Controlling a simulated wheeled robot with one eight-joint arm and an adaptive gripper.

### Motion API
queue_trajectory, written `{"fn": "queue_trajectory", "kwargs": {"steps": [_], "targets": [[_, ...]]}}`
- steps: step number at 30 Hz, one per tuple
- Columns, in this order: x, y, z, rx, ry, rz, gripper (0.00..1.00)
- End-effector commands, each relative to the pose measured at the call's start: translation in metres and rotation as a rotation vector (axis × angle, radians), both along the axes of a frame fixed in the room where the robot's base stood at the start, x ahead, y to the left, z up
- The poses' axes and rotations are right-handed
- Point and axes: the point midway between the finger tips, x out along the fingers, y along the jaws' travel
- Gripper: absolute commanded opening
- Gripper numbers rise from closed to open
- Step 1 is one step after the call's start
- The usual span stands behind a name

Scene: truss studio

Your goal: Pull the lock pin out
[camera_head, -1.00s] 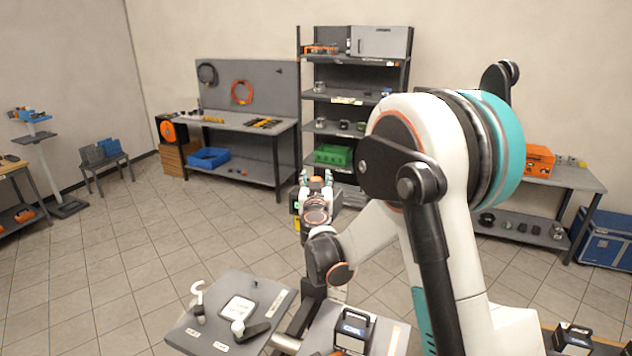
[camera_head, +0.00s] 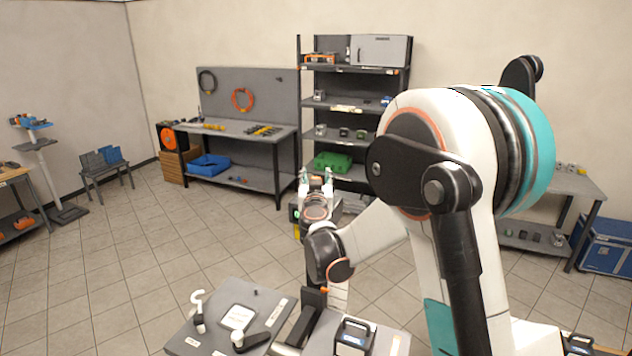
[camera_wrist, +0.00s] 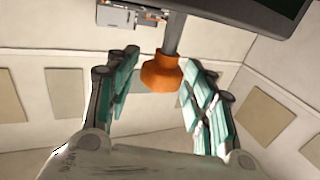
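An orange flared knob (camera_wrist: 161,72) on a grey rod, which looks like the lock pin, hangs below a dark panel (camera_wrist: 260,12) in the wrist view. My gripper (camera_wrist: 158,60) is open, with its teal-padded fingers on either side of the knob. A gap shows between the left finger and the knob; the right finger is very near it, and I cannot tell if they touch. In the head view my gripper (camera_head: 316,182) is small, in front of the shelf rack, and the knob cannot be made out there.
A shelf rack (camera_head: 350,70) and workbench (camera_head: 235,130) stand behind.

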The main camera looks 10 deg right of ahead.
Motion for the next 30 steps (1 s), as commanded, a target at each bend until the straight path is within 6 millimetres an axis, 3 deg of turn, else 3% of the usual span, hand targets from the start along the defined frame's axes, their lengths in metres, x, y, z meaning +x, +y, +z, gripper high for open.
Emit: {"fn": "queue_trajectory", "kwargs": {"steps": [8,13,24,30], "targets": [[0.0,0.0,-0.001,0.001,0.0,0.0,0.51],[-0.011,0.003,-0.001,0.001,0.0,0.001,0.51],[-0.081,0.02,-0.001,0.001,0.001,0.001,0.51],[-0.107,0.026,-0.001,0.0,0.001,0.001,0.51]]}}
